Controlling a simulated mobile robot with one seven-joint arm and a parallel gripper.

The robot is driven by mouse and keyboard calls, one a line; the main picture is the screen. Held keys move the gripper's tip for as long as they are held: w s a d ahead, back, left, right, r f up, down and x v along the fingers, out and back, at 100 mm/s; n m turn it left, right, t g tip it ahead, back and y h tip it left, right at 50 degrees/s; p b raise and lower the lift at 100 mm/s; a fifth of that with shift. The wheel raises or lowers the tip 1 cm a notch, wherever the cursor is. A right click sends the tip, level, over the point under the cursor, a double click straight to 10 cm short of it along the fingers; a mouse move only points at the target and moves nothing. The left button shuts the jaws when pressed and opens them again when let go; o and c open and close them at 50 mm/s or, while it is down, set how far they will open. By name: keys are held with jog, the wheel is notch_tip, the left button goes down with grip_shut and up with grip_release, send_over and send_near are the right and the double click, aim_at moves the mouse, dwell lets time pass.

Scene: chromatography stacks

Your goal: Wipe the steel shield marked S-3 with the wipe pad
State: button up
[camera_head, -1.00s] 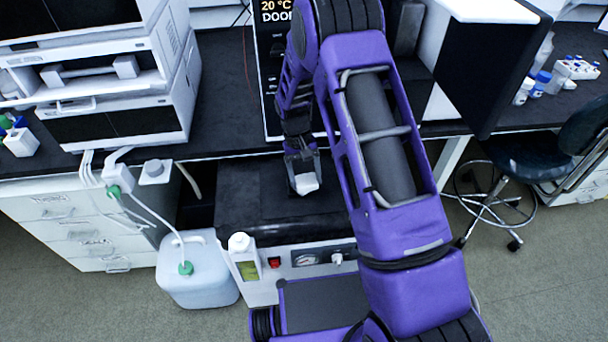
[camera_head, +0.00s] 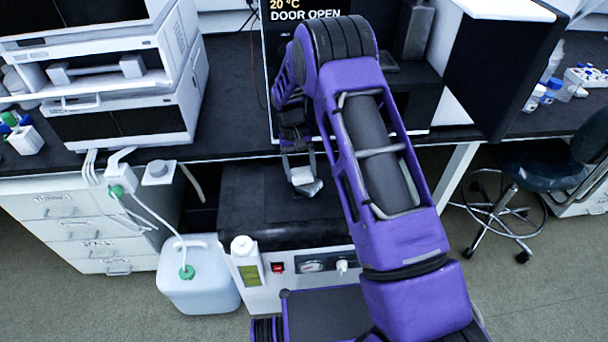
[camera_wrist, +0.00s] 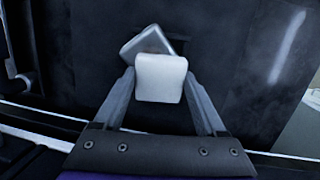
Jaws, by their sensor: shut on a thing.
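My gripper (camera_wrist: 160,80) is shut on the white wipe pad (camera_wrist: 160,72), with one finger on each side. Just beyond the pad lies a grey, metallic-looking square piece (camera_wrist: 146,40), turned at an angle and partly hidden by the pad. I cannot tell whether they touch. In the head view, the pad (camera_head: 301,174) hangs below my arm, with the grey piece (camera_head: 312,188) at its lower right, over the dark surface. No S-3 mark is readable, so I cannot tell whether this piece is the steel shield.
A dark-topped unit (camera_head: 240,215) with a gauge and red switch stands below the gripper. A bottle (camera_head: 244,248) stands at its front, beside a white jug (camera_head: 196,285). Instrument stacks (camera_head: 120,90) stand at the left. A DOOR OPEN display (camera_head: 305,14) is behind my arm.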

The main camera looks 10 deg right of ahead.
aim_at(298, 171)
jog(key=shift+p+v, duration=1.35)
jog(key=shift+v, duration=1.55)
jog(key=shift+w+r, duration=0.1)
jog(key=shift+r, duration=0.15)
